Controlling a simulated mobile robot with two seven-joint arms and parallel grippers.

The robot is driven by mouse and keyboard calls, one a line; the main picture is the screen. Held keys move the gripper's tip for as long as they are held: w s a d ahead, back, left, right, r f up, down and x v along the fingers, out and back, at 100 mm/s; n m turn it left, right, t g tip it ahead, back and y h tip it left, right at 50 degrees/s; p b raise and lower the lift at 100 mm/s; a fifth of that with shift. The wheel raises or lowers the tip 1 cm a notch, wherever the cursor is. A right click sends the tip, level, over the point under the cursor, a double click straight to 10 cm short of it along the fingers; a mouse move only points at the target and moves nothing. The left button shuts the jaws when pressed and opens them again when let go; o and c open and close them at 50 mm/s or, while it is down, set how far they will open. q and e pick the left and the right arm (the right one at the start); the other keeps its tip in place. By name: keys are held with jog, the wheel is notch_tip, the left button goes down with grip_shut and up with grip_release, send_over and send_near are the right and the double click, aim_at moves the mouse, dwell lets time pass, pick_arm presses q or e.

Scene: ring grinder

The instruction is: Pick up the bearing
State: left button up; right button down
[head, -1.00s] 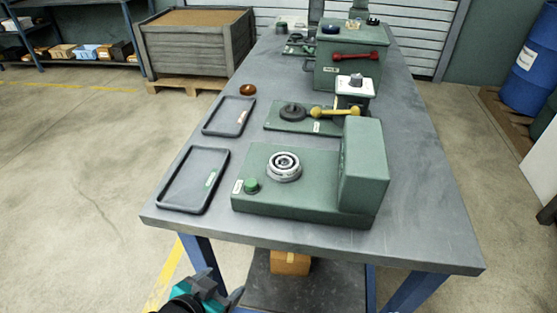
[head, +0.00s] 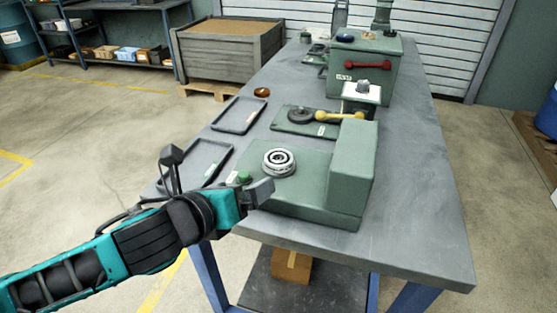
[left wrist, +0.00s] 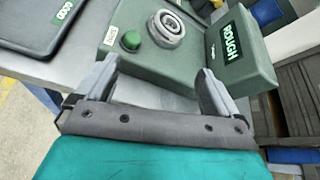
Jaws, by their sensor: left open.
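The bearing (head: 279,161) is a silver ring with a dark centre. It lies flat on the green machine base (head: 309,187) at the near end of the bench. In the left wrist view the bearing (left wrist: 167,28) shows beyond the fingertips, between a green button (left wrist: 131,40) and a block labelled ROUGH (left wrist: 240,55). My left gripper (head: 262,190) is at the front edge of the machine base, short of the bearing. In the left wrist view its two fingers (left wrist: 160,80) are spread wide with nothing between them. My right gripper is not in view.
The tall green block (head: 350,170) stands right of the bearing. Two dark trays (head: 238,114) lie along the bench's left side, the nearer one partly behind my arm. A second green fixture with a yellow handle (head: 340,116) sits behind. The bench's right side (head: 415,150) is bare.

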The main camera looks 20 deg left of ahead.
aim_at(281, 155)
pick_arm(q)
jog(key=w+d+f+m, duration=0.1)
jog(key=w, duration=0.3)
jog(key=w+m, duration=0.2)
jog(key=w, duration=0.2)
jog(key=w+d+f+m+b, duration=0.1)
jog(key=w+m, duration=0.1)
jog(key=w, duration=0.2)
jog(key=shift+w+d+f+t+h, duration=0.3)
jog(key=shift+w+d+f, duration=0.05)
jog(key=shift+w, duration=0.05)
jog(key=shift+c, duration=0.2)
jog(key=c, duration=1.3)
jog(key=shift+o, duration=0.2)
jog(key=shift+r, duration=0.1)
